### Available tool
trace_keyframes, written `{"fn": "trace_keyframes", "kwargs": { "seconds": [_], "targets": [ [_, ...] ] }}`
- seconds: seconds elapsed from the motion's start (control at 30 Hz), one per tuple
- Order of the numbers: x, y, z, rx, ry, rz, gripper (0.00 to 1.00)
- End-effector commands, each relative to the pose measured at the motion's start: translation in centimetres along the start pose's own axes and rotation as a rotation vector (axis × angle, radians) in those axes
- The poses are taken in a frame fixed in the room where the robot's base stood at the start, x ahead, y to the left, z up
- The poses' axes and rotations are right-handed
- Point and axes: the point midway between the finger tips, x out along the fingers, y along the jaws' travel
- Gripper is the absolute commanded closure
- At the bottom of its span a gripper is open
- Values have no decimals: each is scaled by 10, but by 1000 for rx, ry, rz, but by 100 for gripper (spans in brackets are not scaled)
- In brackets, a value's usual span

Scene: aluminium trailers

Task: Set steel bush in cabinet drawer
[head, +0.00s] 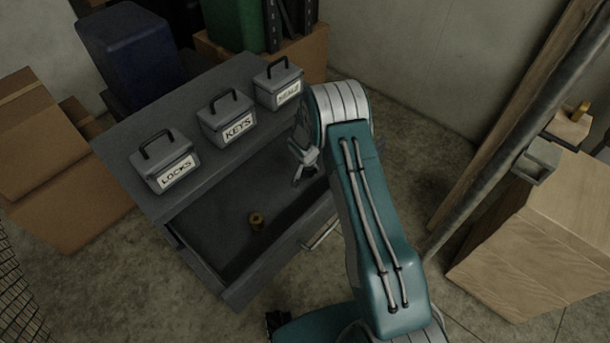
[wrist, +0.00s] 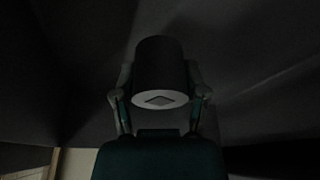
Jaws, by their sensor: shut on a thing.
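A grey cabinet (head: 195,222) stands at the left in the head view with its drawer (head: 215,260) pulled open. My gripper (head: 304,172) is over the right part of the open drawer, partly hidden by my arm. In the wrist view my gripper (wrist: 160,100) is shut on a dark cylinder, the steel bush (wrist: 158,65), with one finger on each side. In the head view I cannot make out the held bush clearly. A small brass-coloured piece (head: 257,221) lies on the drawer floor, to the left of my gripper.
Three grey boxes with handles stand on the cabinet top: the LOCKS box (head: 163,162), the KEYS box (head: 227,119) and another labelled box (head: 279,84). The drawer handle (head: 320,236) sticks out in front.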

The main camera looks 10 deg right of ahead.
Motion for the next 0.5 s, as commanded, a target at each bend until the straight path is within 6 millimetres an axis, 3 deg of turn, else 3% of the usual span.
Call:
{"fn": "trace_keyframes", "kwargs": {
  "seconds": [0.23,0.5],
  "targets": [
    [31,0,10,-2,-1,1,100],
    [34,0,11,0,1,0,100]
  ]
}}
